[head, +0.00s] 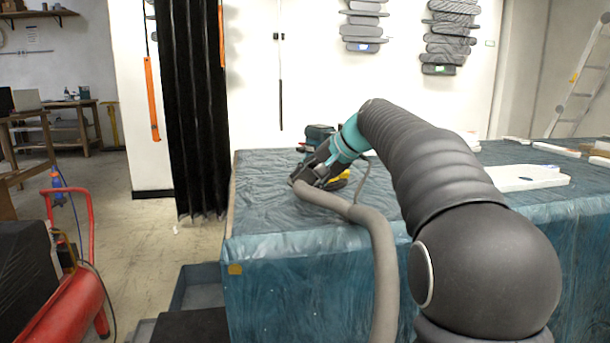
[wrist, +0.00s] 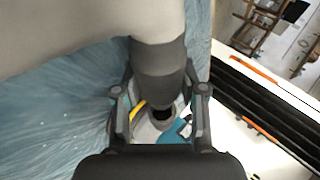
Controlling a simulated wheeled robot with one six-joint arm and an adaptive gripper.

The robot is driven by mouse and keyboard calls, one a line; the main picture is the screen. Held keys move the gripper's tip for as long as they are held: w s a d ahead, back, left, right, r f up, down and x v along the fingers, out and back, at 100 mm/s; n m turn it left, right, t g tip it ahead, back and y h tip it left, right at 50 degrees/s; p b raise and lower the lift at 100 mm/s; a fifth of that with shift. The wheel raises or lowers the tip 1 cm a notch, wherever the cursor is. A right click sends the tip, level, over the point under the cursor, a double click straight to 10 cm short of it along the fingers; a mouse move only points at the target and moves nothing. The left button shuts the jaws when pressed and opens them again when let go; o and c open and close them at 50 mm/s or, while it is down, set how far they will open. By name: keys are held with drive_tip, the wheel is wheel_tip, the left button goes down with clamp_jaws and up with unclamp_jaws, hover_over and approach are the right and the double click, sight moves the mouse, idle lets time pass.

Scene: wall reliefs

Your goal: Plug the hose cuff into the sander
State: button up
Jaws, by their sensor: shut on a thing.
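The hose cuff (wrist: 160,72) is dark grey, at the end of a thick light-grey hose (wrist: 80,22). My gripper (wrist: 160,106) is shut on the cuff, one finger on each side. Just past the cuff's end, a dark round opening (wrist: 165,114) shows on the sander, with yellow and teal parts (wrist: 176,132) around it. I cannot tell whether cuff and opening touch. The hose (head: 378,235) runs from my gripper over the table's front edge.
The table (head: 285,250) is draped in wrinkled blue-green plastic. White pieces (head: 525,178) lie on its right side. A black curtain (head: 190,110) hangs behind to the left. A red wheeled machine (head: 75,300) and grey bins (head: 198,287) stand at the left.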

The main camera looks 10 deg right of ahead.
sight(310, 173)
drive_tip(key=shift+w+d+p, duration=0.2)
drive_tip(key=shift+w+p, duration=0.1)
drive_tip(key=shift+w, duration=0.2)
drive_tip(key=shift+w+d+p, duration=0.2)
drive_tip(key=shift+w+p, duration=0.05)
drive_tip(key=shift+w, duration=0.2)
drive_tip(key=shift+p, duration=0.5)
idle(1.1)
drive_tip(key=shift+w+d+p, duration=0.3)
drive_tip(key=shift+w+p, duration=0.35)
drive_tip(key=shift+w, duration=0.1)
idle(0.5)
drive_tip(key=shift+s, duration=0.1)
drive_tip(key=shift+s+a, duration=0.15)
drive_tip(key=shift+s, duration=0.15)
idle(2.0)
drive_tip(key=shift+w+p, duration=0.4)
drive_tip(key=shift+p, duration=0.2)
